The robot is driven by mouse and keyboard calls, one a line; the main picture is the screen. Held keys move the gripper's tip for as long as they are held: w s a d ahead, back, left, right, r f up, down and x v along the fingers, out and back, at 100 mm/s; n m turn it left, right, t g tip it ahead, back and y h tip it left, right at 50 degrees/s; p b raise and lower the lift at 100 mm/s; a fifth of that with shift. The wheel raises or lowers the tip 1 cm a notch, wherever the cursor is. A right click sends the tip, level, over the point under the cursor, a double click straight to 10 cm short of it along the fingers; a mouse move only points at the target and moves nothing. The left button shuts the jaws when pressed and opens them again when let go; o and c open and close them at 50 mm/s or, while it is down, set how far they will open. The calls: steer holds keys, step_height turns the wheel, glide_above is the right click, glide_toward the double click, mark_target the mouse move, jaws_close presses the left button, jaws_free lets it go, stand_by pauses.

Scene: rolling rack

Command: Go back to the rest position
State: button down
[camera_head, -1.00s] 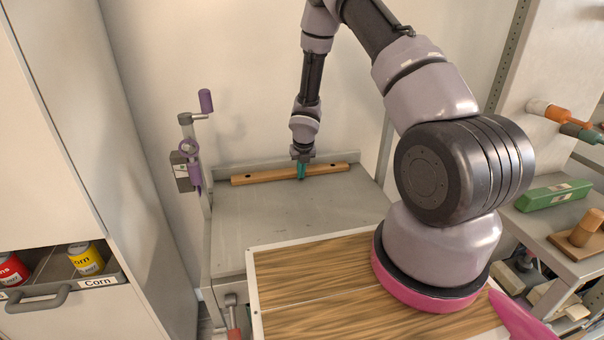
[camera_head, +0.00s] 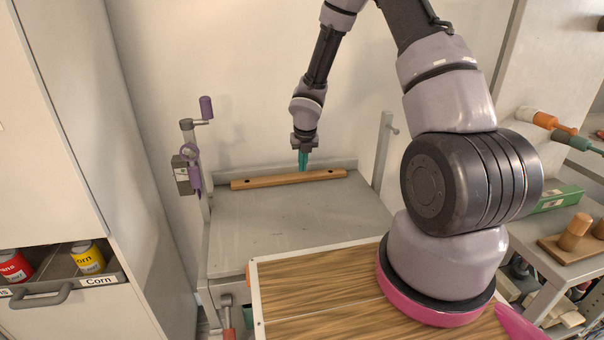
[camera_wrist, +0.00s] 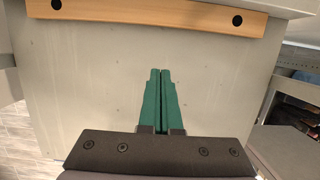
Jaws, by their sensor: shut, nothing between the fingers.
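My gripper (camera_head: 303,162) has green fingers and hangs pointing down over the back part of the grey rack top. In the wrist view the two fingers of my gripper (camera_wrist: 159,75) lie side by side, shut, with nothing held. A wooden bar (camera_head: 270,180) with a dark hole near each end lies along the back of the rack top. The bar also crosses the top of the wrist view (camera_wrist: 150,15), beyond the fingertips. In the head view the fingertips overlap the bar's upper edge; the wrist view shows them apart from it.
The grey rack top (camera_head: 290,225) is otherwise bare. A purple-handled crank (camera_head: 205,108) stands on its left post. A drawer with cans (camera_head: 88,258) is open at left. A side shelf at right holds a green box (camera_head: 560,198) and wooden pegs (camera_head: 576,232).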

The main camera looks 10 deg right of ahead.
steer(key=s+d+r+m+t+h, duration=0.1)
steer(key=s+d+r+m, duration=0.15)
steer(key=r+m, duration=0.45)
steer(key=s+d+r+m, duration=0.25)
steer(key=r+m, duration=0.25)
steer(key=r, duration=0.5)
steer(key=s+d+r+m+t+h, duration=0.1)
steer(key=s+d+r+m, duration=0.15)
steer(key=r+m, duration=0.4)
steer(key=s+a+r+m+t+y, duration=0.1)
steer(key=s+r+m+y, duration=0.1)
steer(key=s+r+m, duration=0.6)
steer(key=s+a+r+m+t+y, duration=0.1)
steer(key=s+r+m+y, duration=0.1)
steer(key=s+r+m, duration=0.6)
steer(key=s+m, duration=0.5)
steer(key=shift+s+a+r+m, duration=0.15)
steer(key=shift+s+r+m, duration=0.2)
steer(key=shift+s+r, duration=0.05)
